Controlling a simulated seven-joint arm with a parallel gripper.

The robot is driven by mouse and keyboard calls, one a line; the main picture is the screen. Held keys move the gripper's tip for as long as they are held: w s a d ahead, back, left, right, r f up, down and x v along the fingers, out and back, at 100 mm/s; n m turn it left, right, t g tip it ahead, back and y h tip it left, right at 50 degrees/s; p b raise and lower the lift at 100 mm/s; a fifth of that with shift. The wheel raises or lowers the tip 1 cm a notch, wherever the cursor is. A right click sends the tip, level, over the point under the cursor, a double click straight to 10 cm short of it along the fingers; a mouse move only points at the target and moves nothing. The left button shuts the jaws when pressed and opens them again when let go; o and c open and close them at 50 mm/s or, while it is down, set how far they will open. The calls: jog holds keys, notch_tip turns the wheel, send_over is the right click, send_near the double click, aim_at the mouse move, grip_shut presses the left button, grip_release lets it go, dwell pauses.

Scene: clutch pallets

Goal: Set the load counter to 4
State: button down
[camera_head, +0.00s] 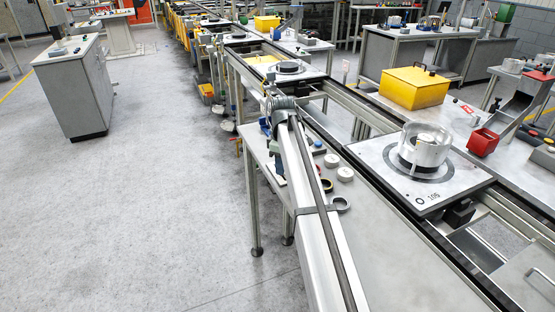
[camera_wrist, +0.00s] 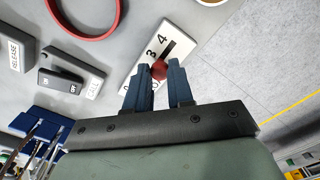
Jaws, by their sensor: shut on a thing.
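The load counter (camera_wrist: 186,32) is a white plate with a dark slot and a red knob (camera_wrist: 159,70), in the wrist view. The digits 3 and 4 show beside the slot's upper part, and part of a 0 shows near its lower end. The rest is hidden by my fingers. My gripper (camera_wrist: 161,67) is shut on the red knob, one blue finger on each side. The knob appears a little below the 3 along the slot, with empty slot above it towards the 4. In the head view my arm hides the counter.
A red ring (camera_wrist: 83,37) lies beyond. In the head view, a pallet marked 106 (camera_head: 433,197) carries a metal housing (camera_head: 425,145).

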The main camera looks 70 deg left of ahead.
jog(key=shift+d, duration=1.5)
jog(key=c, duration=1)
grip_release()
jog(key=shift+r, duration=0.1)
notch_tip(320, 180, up, 14)
jog(key=shift+f, duration=0.15)
